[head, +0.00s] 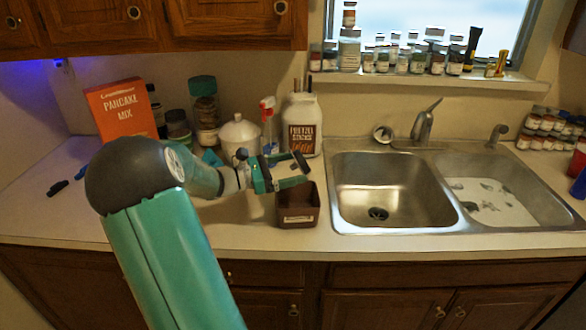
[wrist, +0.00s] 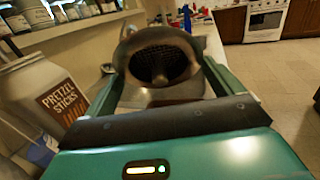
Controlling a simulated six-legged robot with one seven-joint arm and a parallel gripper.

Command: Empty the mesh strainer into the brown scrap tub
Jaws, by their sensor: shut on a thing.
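In the wrist view the mesh strainer (wrist: 160,58) shows as a round metal rim with dark mesh inside, between the green fingers of my gripper (wrist: 165,85). My gripper is shut on it. I cannot tell whether anything lies in the mesh. In the head view my gripper (head: 301,171) is over the counter, just above the brown scrap tub (head: 298,215), and the strainer is hard to make out there. The tub stands upright near the counter's front, left of the sink. Its inside is mostly hidden.
A white pretzel jar (head: 302,122), a spray bottle (head: 267,120) and a white lidded canister (head: 240,136) stand behind my gripper. The double sink (head: 395,190) lies right of the tub. A pancake mix box (head: 122,110) stands at the back left. Counter front left is clear.

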